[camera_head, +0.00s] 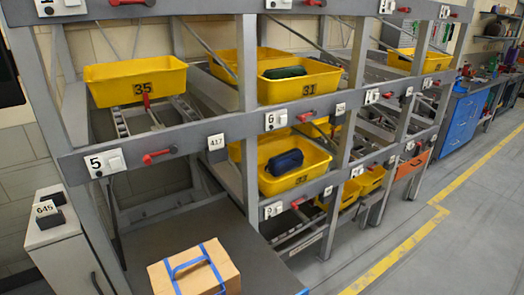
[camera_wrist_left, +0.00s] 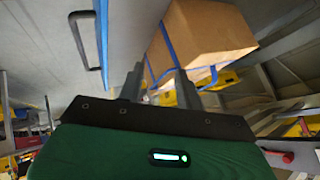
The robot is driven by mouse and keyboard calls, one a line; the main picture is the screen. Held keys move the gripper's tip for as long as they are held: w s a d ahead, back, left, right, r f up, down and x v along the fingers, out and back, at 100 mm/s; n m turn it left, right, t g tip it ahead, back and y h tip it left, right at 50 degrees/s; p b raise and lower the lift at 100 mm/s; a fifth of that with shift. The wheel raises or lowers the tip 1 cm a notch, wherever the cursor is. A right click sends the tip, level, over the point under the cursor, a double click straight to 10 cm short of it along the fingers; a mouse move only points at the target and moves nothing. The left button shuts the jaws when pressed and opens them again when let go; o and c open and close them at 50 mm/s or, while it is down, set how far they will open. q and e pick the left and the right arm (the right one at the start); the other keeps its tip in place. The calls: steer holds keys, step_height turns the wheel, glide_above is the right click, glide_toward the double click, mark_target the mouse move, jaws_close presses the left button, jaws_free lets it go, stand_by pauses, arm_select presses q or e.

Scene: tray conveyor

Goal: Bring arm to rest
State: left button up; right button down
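My left gripper (camera_wrist_left: 160,82) shows in the left wrist view. Its two dark fingers stand apart with a gap between them, and I see nothing gripped. A brown cardboard box (camera_head: 196,272) with blue straps and a blue handle sits at the bottom of the head view, on a dark grey surface (camera_head: 245,270). The box also shows in the left wrist view (camera_wrist_left: 208,38), beyond the fingers and apart from them as far as I can tell. Neither arm shows in the head view, and my right gripper is in neither view.
A grey rack holds yellow trays, such as one marked 35 (camera_head: 137,84) and one marked 31 (camera_head: 300,80). Floor at right (camera_head: 440,250) is clear.

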arm_select(q)
steer(key=s+f+n+g+y, duration=0.25)
steer(key=s+n+g, duration=0.4)
steer(key=s, duration=0.85)
step_height(320, 180, down, 30)
steer(key=f+n, duration=0.1)
steer(key=n, duration=0.1)
steer(key=s+a+f+g, duration=0.1)
steer(key=s+a+f, duration=0.1)
steer(key=s+f, duration=1.7)
steer(key=shift+s+a+f, duration=0.15)
steer(key=shift+a+f, duration=0.15)
steer(key=shift+f, duration=0.15)
steer(key=shift+m+g, duration=0.25)
